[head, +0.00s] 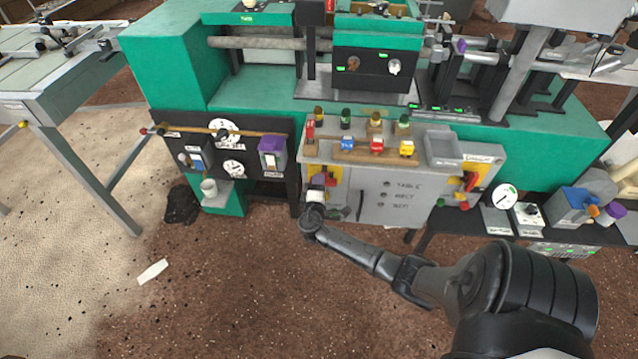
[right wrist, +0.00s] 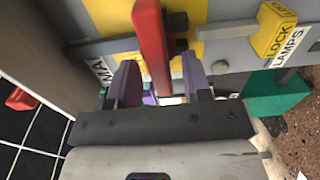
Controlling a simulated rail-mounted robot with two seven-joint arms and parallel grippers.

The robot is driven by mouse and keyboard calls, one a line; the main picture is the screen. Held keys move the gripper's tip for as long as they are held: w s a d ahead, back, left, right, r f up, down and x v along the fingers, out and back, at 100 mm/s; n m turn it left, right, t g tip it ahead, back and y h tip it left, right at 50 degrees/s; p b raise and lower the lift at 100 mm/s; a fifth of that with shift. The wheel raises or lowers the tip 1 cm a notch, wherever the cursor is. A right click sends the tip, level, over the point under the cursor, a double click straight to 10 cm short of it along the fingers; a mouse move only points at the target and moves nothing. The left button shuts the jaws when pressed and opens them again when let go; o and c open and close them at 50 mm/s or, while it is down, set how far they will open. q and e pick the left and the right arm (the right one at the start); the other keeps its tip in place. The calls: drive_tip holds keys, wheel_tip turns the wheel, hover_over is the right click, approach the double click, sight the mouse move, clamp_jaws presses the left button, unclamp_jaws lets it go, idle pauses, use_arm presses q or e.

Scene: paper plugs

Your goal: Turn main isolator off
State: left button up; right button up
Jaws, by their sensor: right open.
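A red lever handle on a yellow plate, the main isolator (head: 331,179), is at the left end of the grey control cabinet in the head view. In the right wrist view the red handle (right wrist: 150,35) stands upright in front of the yellow plate. A white label beside it is partly cut off and reads "MA". My right gripper (head: 314,200) is at the cabinet front, just below and left of the handle. In the right wrist view its purple fingers (right wrist: 158,76) are open on either side of the handle's lower part. Contact cannot be told. My left gripper is not in view.
A second red handle (head: 470,182) on yellow is at the cabinet's right. Red, blue and yellow blocks (head: 376,145) sit on the top panel. A dark gauge panel (head: 233,169) stands left. The floor in front is mostly clear.

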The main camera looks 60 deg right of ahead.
drive_tip(key=p+v, duration=0.2)
drive_tip(key=v, duration=1.1)
drive_tip(key=shift+p, duration=0.4)
drive_tip(key=shift+a, duration=0.15)
